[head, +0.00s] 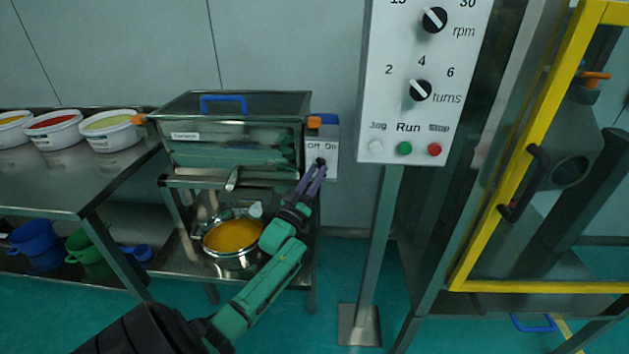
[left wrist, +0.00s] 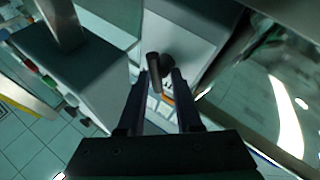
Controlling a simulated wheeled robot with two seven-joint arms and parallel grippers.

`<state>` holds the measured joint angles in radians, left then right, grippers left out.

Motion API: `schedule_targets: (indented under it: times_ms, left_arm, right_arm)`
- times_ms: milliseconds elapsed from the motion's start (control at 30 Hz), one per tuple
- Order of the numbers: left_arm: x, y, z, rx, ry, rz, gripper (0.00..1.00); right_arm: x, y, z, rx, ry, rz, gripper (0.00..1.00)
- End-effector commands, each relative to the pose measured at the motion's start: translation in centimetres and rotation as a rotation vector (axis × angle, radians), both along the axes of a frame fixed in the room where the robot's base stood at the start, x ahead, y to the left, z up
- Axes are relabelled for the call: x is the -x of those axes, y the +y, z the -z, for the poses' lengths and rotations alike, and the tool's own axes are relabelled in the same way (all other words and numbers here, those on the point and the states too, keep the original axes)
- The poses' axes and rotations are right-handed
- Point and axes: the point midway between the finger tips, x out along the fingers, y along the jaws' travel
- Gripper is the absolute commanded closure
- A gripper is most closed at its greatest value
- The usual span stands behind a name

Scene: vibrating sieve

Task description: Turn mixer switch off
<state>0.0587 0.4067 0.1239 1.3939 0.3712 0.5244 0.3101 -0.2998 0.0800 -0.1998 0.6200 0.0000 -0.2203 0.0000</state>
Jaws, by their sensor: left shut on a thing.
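The mixer switch (head: 321,161) is a small dark knob on a light grey box (head: 331,148) marked "Off On", fixed at the right end of the steel sieve unit (head: 240,135). My left gripper (head: 315,172) reaches up to it from below, its two fingers at the knob. In the left wrist view, the switch shows as a dark lever (left wrist: 154,66) between the finger ends of my left gripper (left wrist: 160,80). The gripper is shut on the lever. The fingers partly cover the switch in the head view, so its exact setting is hard to tell. My right gripper is not in view.
A grey control panel (head: 425,85) on a post stands to the right, beside a yellow-framed machine door (head: 508,150). Several tubs (head: 52,130) stand on the left table.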

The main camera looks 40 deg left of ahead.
Motion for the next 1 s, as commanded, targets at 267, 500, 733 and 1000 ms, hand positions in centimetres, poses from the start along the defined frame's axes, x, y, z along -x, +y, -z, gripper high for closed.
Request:
schedule_targets:
  times_ms: [267,500,733,1000]
  left_arm:
    - [-0.2,-0.2,0.6,0.132,-0.095,0.001,1.0]
    - [-0.2,-0.3,0.5,0.18,-0.132,0.001,1.0]
    - [-0.2,-0.3,0.5,0.19,-0.139,0.001,1.0]
    - [-0.2,-0.3,0.4,0.189,-0.139,0.002,0.55]
  right_arm:
    - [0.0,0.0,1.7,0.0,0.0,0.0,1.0]
    - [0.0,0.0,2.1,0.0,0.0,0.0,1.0]
    - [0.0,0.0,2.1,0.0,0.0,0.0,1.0]
    - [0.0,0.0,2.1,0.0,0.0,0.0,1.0]
